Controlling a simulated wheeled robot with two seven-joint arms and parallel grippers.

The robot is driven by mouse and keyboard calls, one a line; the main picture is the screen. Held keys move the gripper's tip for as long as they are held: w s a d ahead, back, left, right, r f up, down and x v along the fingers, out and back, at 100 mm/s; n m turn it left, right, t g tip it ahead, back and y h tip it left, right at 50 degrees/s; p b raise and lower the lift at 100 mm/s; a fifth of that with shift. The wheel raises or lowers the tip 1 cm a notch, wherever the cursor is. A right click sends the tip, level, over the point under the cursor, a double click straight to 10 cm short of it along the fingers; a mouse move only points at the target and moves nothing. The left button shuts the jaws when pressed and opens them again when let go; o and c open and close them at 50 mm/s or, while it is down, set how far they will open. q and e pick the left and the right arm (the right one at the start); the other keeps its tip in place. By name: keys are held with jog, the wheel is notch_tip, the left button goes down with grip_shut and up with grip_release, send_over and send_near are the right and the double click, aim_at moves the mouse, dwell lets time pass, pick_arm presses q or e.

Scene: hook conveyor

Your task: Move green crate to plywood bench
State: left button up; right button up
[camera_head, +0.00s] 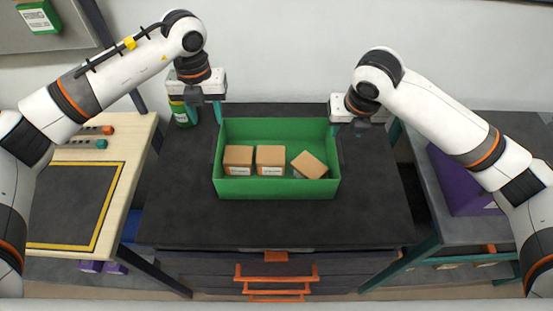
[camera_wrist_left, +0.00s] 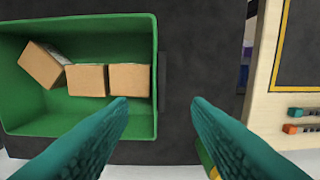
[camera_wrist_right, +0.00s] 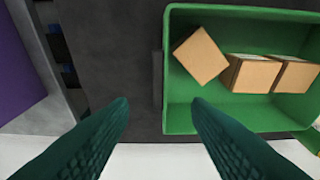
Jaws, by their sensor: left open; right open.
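The green crate (camera_head: 275,190) stands on the black top of a drawer cabinet (camera_head: 275,228) and holds three brown cardboard boxes; one box (camera_head: 309,165) is tilted. My left gripper (camera_head: 218,108) is open and empty by the crate's far left corner; the crate's wall also shows in the left wrist view (camera_wrist_left: 80,128). My right gripper (camera_head: 340,122) is open and empty by the far right corner; the crate also shows in the right wrist view (camera_wrist_right: 230,120). The light wooden bench (camera_head: 128,152), likely the plywood bench, stands at the left with a black mat edged in yellow (camera_head: 75,200).
A green canister (camera_head: 183,113) stands at the cabinet's back left, close to my left gripper. Orange and teal pieces (camera_head: 100,143) lie on the bench's far part. A grey table with a purple bin (camera_head: 462,185) is at the right. The cabinet top before the crate is clear.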

aim_at(215, 147)
pick_arm(q)
notch_tip(215, 147, down, 11)
jog(key=shift+r, duration=0.1)
pick_arm(e)
jog(key=x, duration=1.1)
jog(key=shift+r, duration=0.1)
pick_arm(q)
grip_shut()
pick_arm(e)
grip_shut()
